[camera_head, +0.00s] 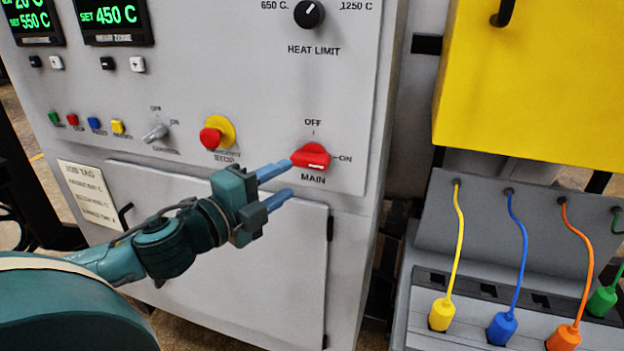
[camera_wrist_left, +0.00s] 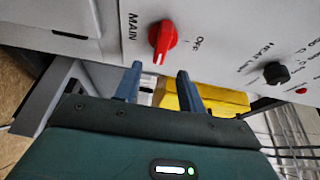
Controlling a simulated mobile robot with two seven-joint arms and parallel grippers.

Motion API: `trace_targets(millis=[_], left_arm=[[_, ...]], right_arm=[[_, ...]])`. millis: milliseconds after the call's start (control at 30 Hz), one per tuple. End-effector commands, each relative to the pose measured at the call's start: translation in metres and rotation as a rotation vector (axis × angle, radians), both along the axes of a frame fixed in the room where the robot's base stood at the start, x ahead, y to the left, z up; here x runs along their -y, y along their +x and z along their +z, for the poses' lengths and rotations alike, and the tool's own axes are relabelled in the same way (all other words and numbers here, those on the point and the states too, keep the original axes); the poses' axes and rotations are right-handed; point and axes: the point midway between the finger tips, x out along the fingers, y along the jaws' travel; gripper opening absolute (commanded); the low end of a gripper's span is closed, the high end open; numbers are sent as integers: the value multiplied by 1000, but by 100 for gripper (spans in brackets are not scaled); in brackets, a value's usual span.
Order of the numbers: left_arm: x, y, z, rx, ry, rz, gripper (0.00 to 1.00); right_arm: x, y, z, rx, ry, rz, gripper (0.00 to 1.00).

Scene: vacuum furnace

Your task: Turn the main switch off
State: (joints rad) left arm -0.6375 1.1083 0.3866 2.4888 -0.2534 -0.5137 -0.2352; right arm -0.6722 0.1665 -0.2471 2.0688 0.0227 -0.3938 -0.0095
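The main switch (camera_head: 311,157) is a red knob low on the right side of the grey furnace panel, with OFF above it, ON to its right and MAIN below. Its white mark is on the ON side. It also shows in the left wrist view (camera_wrist_left: 164,38), beyond the fingertips, its white mark towards them. My left gripper (camera_head: 289,178) is open and empty, just left of and below the knob in the head view. Its two blue fingers (camera_wrist_left: 160,72) have a clear gap between them and are not around the knob. My right gripper is out of view.
A red emergency stop (camera_head: 212,138) on a yellow base and a grey control knob (camera_head: 155,133) sit left of the switch. The heat limit knob (camera_head: 309,14) is above. A yellow box (camera_head: 530,80) and a grey stand with coloured cables (camera_head: 480,220) are right of the furnace.

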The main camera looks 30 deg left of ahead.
Motion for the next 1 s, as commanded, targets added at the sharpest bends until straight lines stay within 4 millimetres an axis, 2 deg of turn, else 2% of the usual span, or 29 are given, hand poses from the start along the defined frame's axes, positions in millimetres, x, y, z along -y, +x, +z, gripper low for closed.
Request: trace_targets(millis=[33, 100, 300, 1000], left_arm=[[2, 6, -3, 5, 8, -2, 40], [3, 12, 1, 4, 0, -2, 40], [4, 31, 1, 4, 4, 2, 40], [12, 78, 1, 1, -2, 3, 40]], right_arm=[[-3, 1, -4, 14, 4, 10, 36], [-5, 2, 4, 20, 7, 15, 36], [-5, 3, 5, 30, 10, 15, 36], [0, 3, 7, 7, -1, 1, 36]])
